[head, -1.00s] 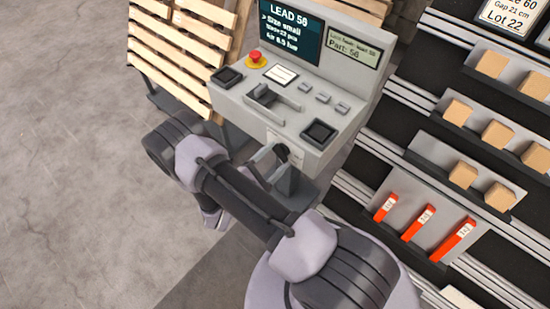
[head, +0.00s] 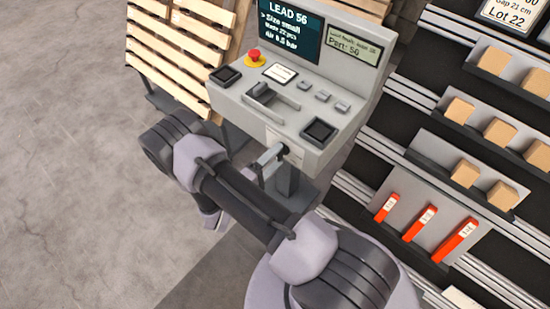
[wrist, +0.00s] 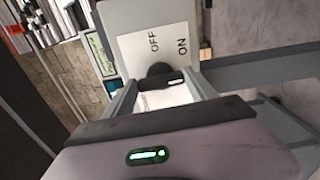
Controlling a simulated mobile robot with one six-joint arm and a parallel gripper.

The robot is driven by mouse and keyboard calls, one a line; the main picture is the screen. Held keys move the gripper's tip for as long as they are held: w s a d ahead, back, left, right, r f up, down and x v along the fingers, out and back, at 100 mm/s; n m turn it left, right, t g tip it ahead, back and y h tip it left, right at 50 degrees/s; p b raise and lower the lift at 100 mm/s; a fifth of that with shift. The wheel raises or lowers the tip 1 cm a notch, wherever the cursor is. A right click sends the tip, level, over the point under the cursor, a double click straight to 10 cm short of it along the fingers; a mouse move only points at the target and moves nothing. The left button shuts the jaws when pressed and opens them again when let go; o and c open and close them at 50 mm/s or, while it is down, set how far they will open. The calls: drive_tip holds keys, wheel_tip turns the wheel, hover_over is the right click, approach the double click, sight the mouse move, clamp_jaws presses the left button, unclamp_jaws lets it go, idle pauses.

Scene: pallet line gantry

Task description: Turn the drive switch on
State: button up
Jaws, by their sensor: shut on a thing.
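The drive switch is a black round knob with a bar handle on the front of the grey control console (head: 240,105). In the wrist view the switch (wrist: 159,71) sits at a white plate (wrist: 165,50) marked OFF and ON. My gripper (wrist: 162,82) has one finger on each side of the switch handle and is shut on it. A white line shows on the handle; I cannot tell which setting it marks.
A red emergency button (head: 254,56) and a screen (head: 289,31) are on the console. A wooden pallet (head: 185,55) stands at left. A rack with cardboard boxes (head: 498,132) and red-orange handles (head: 420,222) is at right. Open floor (head: 70,150) lies left.

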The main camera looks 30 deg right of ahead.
drive_tip(key=shift+m, duration=0.3)
idle(0.4)
drive_tip(key=o, duration=1.4)
drive_tip(key=shift+c, duration=0.2)
drive_tip(key=p+v, duration=0.3)
drive_tip(key=v, duration=1.4)
drive_tip(key=shift+a, duration=0.2)
drive_tip(key=shift+s, duration=0.1)
